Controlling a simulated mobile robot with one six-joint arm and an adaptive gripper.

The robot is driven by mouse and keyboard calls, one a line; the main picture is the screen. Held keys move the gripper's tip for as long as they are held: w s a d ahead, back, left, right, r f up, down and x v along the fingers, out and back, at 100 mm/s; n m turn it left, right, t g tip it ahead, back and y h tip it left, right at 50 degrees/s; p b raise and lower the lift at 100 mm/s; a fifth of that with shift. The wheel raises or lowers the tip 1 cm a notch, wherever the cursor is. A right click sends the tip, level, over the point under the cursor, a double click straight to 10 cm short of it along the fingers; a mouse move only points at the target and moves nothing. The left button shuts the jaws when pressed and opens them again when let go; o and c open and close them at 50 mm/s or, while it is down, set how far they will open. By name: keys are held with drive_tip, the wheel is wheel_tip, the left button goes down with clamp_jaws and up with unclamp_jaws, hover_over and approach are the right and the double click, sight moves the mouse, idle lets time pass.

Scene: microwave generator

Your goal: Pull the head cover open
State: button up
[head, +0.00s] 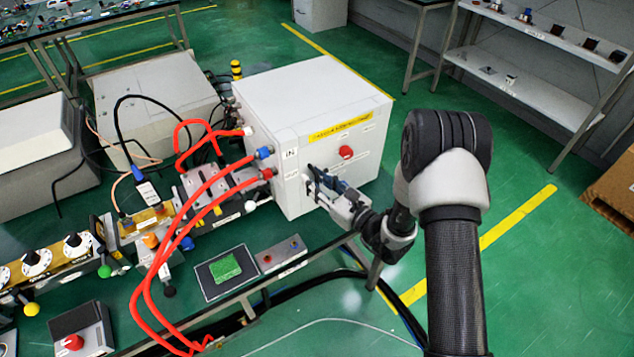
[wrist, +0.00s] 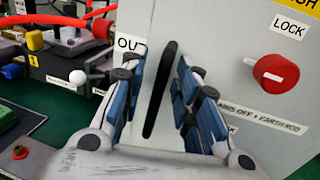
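The head cover appears to be the big white box (head: 290,95) with a yellow label strip and "IN" and "OUT" marks. It is closed as far as I can see. A black upright handle (wrist: 160,90) is on its front face in the wrist view. My gripper (wrist: 165,100) is open, with one blue-padded finger on each side of the handle. I see a gap on both sides, so it is not clamped. In the head view my gripper (head: 325,182) is at the lower front of the box and mostly hides the handle.
A red knob (wrist: 275,73) marked "LOCK" sits right of the handle; it also shows in the head view (head: 346,152). Red hoses (head: 185,215) plug into the box's left side. A green-topped panel (head: 225,266) lies in front. Open green floor is to the right.

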drive_tip(key=shift+c, duration=0.4)
clamp_jaws()
idle(0.4)
